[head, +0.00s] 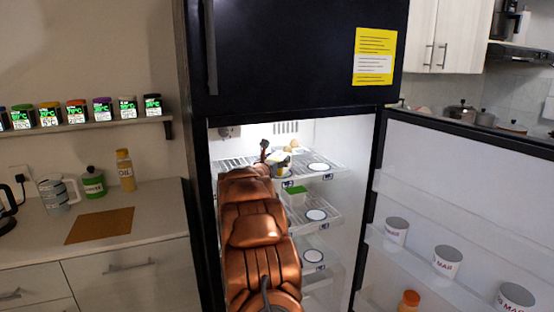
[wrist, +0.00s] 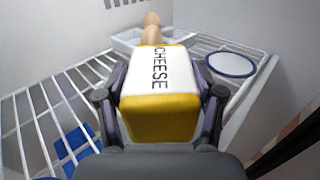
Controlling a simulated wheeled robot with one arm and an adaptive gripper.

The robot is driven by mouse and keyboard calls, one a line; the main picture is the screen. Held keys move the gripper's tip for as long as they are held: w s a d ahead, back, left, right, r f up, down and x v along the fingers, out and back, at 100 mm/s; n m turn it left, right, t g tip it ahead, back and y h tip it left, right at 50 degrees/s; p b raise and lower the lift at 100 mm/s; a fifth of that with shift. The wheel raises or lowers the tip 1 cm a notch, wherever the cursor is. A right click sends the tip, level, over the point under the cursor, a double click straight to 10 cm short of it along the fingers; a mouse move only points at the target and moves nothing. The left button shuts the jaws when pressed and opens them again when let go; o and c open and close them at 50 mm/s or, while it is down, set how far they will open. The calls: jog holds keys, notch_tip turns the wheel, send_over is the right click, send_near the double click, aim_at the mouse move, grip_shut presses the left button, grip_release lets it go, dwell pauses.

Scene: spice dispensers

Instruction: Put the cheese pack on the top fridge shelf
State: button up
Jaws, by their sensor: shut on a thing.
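The cheese pack (wrist: 160,82), white on top with the word CHEESE and yellow at its end, sits between the fingers of my gripper (wrist: 160,100) in the wrist view. My gripper is shut on it. In the head view my arm reaches into the open fridge, and the gripper (head: 278,162) is at the level of the top shelf (head: 335,172). The pack is small and partly hidden there. In the wrist view the white wire shelf (wrist: 40,120) spreads around and below the pack. I cannot tell whether the pack touches it.
A blue-rimmed white disc (wrist: 231,64) lies on the shelf to the right. A white tray with eggs (wrist: 151,30) stands behind the pack. A green item (head: 296,194) is on the shelf below. The open fridge door (head: 470,170) holds several cans on the right.

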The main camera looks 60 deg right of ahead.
dwell(0.4)
jog(key=o, duration=1.5)
jog(key=shift+r, duration=0.15)
jog(key=shift+a, duration=0.25)
jog(key=a+b, duration=0.1)
jog(key=a, duration=0.2)
jog(key=s+a+b, duration=0.1)
jog(key=a, duration=0.3)
jog(key=s+a+b, duration=0.1)
jog(key=a, duration=0.3)
jog(key=shift+s+a, duration=0.15)
jog(key=shift+s, duration=0.05)
